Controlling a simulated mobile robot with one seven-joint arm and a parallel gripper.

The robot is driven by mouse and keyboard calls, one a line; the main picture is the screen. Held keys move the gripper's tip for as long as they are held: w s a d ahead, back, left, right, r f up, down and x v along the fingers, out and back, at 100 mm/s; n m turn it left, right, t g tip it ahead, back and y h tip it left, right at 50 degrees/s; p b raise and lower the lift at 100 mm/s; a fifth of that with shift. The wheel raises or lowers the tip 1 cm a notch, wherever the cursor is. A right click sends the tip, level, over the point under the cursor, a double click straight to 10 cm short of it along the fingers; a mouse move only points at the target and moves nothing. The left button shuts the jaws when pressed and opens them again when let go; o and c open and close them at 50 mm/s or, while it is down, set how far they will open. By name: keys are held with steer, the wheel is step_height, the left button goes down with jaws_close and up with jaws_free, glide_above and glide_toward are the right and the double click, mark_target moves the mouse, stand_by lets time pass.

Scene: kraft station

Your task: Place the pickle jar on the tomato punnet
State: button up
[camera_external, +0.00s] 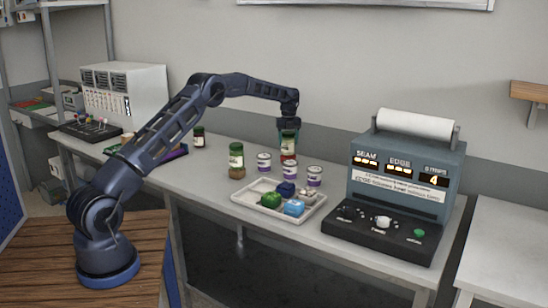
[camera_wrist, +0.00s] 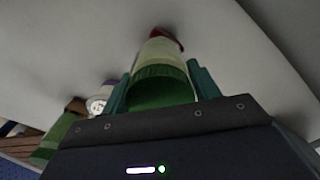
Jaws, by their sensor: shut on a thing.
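My gripper (camera_external: 289,128) is above the back of the bench and points down. It is shut on a green-lidded jar with a pale label, taken as the pickle jar (camera_external: 288,140); in the wrist view the jar (camera_wrist: 162,75) sits between the teal fingers. Something red (camera_external: 289,157) shows at the jar's lower end, and also in the wrist view (camera_wrist: 166,37). It may be the tomato punnet or part of the jar; I cannot tell which, nor whether they touch. No other thing is clearly a tomato punnet.
Another green-lidded jar (camera_external: 236,157) stands left, with brown at its base. Several white and purple pots (camera_external: 264,163) stand nearby. A white tray (camera_external: 243,197) in front holds coloured pieces. A sealing machine (camera_external: 405,170) stands right. A dark-lidded jar (camera_external: 198,137) is farther left.

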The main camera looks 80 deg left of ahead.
steer(key=o, duration=1.3)
steer(key=shift+o, duration=0.2)
step_height(320, 180, up, 12)
steer(key=shift+r, duration=0.1)
steer(key=shift+d, duration=0.1)
